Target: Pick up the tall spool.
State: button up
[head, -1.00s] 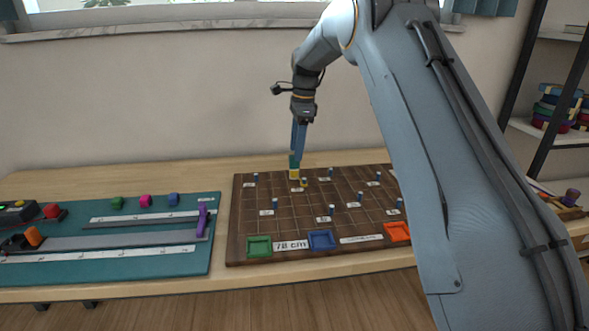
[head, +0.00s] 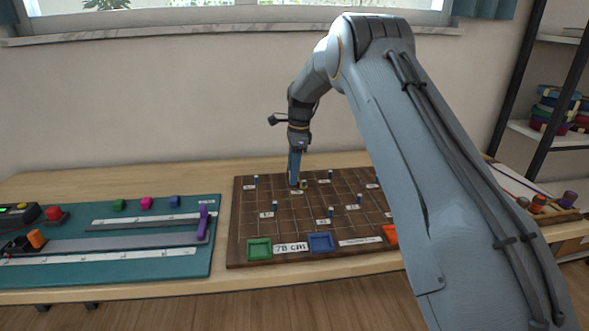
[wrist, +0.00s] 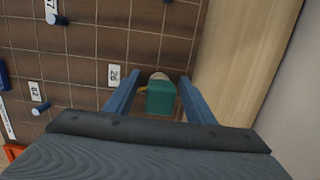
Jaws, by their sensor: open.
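A teal, blocky piece with a pale round end (wrist: 161,98) stands between my fingers in the wrist view; it looks like the tall spool, but I cannot be sure. A gap shows on both sides of it. My gripper (wrist: 160,88) is open around it, with a blue finger to its left and right. In the head view my gripper (head: 294,182) points straight down at the back of the brown grid board (head: 240,225), and its fingers hide the piece.
Several blue pegs, such as one (head: 275,206), stand on the board, and a yellowish peg (head: 303,184) is close by my fingers. A teal mat (head: 140,265) lies left.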

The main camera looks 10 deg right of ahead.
jog(key=c, duration=1.2)
jog(key=shift+o, duration=0.2)
notch_tip(320, 180, up, 10)
jog(key=shift+r+b, duration=0.1)
jog(key=shift+b, duration=0.75)
